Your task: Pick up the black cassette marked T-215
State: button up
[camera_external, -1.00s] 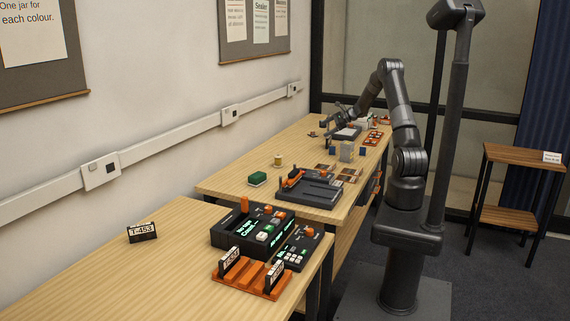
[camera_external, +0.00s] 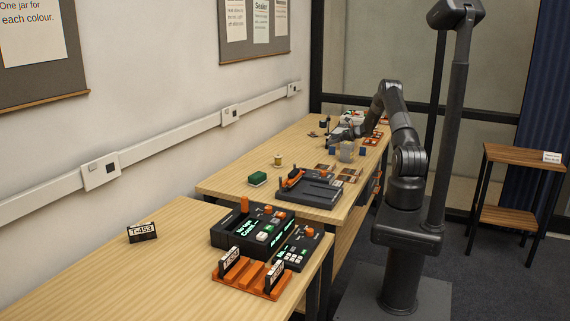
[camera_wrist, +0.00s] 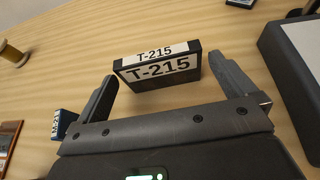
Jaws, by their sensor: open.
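The black cassette marked T-215 (camera_wrist: 160,68) stands on the wooden table in the wrist view, with white labels on its top and front. My gripper (camera_wrist: 165,90) is open, one finger on either side of the cassette. The cassette lies between and slightly beyond the fingertips, with gaps showing at both sides. In the external view my gripper (camera_external: 335,138) is low over the far part of the long table; the T-215 cassette is too small to make out there.
A dark blue block with a white label (camera_wrist: 58,122) is near the left finger. A grey-topped dark case (camera_wrist: 295,60) stands close at right. A spool (camera_wrist: 12,54) is at far left. In the external view, a cassette marked T-453 (camera_external: 142,232) stands on the near table.

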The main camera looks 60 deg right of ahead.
jog(key=x, duration=0.5)
jog(key=shift+s, duration=0.1)
jog(key=shift+c, duration=0.2)
jog(key=c, duration=0.8)
